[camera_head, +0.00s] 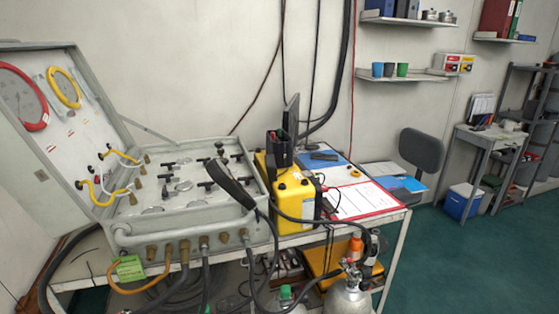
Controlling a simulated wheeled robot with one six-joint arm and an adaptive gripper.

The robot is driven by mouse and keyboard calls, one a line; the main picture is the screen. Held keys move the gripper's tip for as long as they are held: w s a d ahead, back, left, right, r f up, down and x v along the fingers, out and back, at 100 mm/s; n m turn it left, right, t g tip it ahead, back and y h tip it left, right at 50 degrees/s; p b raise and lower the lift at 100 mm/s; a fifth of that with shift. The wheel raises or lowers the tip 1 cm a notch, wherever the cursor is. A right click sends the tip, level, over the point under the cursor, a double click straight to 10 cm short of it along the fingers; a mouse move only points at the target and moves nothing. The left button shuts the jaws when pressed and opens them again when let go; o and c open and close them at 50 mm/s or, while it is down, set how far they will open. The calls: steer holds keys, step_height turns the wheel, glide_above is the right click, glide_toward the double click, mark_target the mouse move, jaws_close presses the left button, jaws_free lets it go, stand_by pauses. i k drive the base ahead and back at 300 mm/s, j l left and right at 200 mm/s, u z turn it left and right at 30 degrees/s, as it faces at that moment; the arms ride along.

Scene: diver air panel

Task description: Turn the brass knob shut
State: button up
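The grey air panel (180,212) is an open case on a bench at the left, its lid raised. Small brass-coloured parts (139,183) sit beside the yellow hoses at the panel's left. A row of brass fittings (184,251) runs along the front face, some with hoses attached. I cannot tell which brass part is the knob, or whether it is open or shut. Several black T-handles (208,185) stand on the panel top. A black handset (232,184) lies across the panel's right part and hides some of it. My gripper is not in view.
A yellow box (294,205) stands right of the panel, beside papers on the bench (392,217). Hoses and cables hang along the bench front. Gas cylinders (348,297) stand low in front. Green floor (460,265) is clear at the right.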

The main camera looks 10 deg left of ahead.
mark_target(150, 257)
steer(key=u, duration=1.3)
steer(key=i+j+z, duration=0.25)
steer(key=i+j, duration=0.35)
